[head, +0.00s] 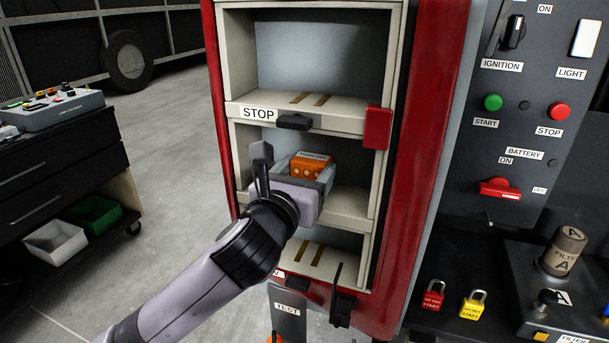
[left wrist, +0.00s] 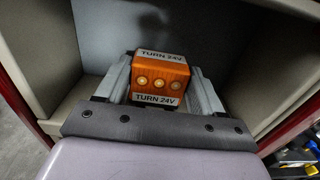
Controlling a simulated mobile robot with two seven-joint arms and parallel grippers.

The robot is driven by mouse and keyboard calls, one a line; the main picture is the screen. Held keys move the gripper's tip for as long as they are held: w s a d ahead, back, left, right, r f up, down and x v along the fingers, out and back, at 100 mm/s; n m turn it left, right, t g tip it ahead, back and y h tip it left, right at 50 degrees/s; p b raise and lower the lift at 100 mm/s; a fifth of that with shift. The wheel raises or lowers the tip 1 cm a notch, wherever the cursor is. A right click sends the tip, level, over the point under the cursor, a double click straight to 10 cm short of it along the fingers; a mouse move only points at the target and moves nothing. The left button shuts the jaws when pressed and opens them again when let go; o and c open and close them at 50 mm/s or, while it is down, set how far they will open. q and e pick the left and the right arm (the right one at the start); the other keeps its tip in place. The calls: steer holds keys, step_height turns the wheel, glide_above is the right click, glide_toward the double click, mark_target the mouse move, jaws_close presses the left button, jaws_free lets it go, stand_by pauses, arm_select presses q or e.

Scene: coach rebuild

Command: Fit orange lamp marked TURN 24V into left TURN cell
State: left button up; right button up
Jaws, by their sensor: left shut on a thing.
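My left gripper (head: 300,178) is shut on the orange lamp (head: 311,166), held at the opening of the middle cell (head: 348,203), below the shelf marked STOP. In the left wrist view the lamp (left wrist: 160,82) sits between the two grey fingers, its TURN 24V labels and three round contacts facing the camera. Pale cell walls show on both sides of it. I cannot tell how deep into the cell it is. A lower cell (head: 325,262) with two tan strips on its floor is partly hidden by my arm. No TURN cell label is readable. My right gripper is not in view.
The red lamp housing (head: 420,180) has an empty top cell (head: 320,55). A dark latch (head: 294,122) and a red block (head: 377,127) sit on the STOP shelf edge. A switch panel (head: 520,110) stands right; a dark drawer cart (head: 60,170) stands left.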

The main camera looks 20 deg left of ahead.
arm_select(q)
steer(key=shift+s+r, duration=0.15)
steer(key=o, duration=1.1)
steer(key=shift+f, duration=0.2)
